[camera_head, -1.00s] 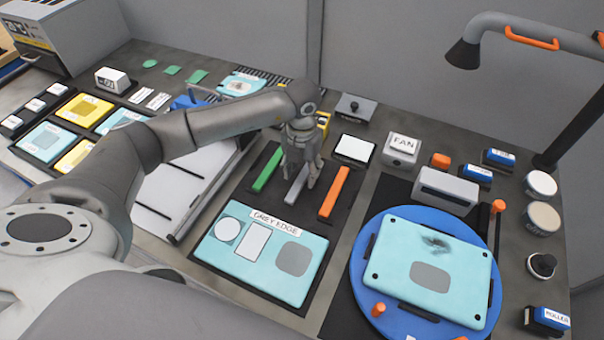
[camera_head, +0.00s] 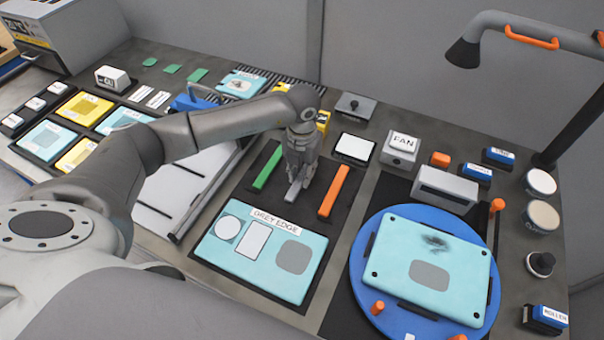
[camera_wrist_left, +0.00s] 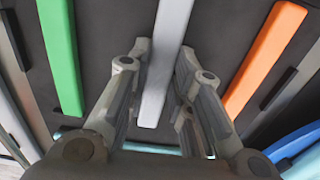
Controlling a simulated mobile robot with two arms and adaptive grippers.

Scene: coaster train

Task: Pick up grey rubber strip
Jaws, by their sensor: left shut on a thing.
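The grey rubber strip (camera_head: 293,192) lies on the dark mat between a green strip (camera_head: 268,167) and an orange strip (camera_head: 334,191). My left gripper (camera_head: 298,174) is over it, pointing down, with its fingers closed on the strip's two sides. The left wrist view shows the grey strip (camera_wrist_left: 165,60) running between the two fingers of the left gripper (camera_wrist_left: 160,75), with the green strip (camera_wrist_left: 60,55) at left and the orange strip (camera_wrist_left: 263,58) at right. The gripper hides part of the strip in the head view. My right gripper is not in view.
A light-blue panel labelled GREY EDGE (camera_head: 240,275) lies in front of the strips. A blue turntable (camera_head: 365,305) bearing another light-blue panel (camera_head: 440,250) is at right. A FAN box (camera_head: 400,146) stands behind.

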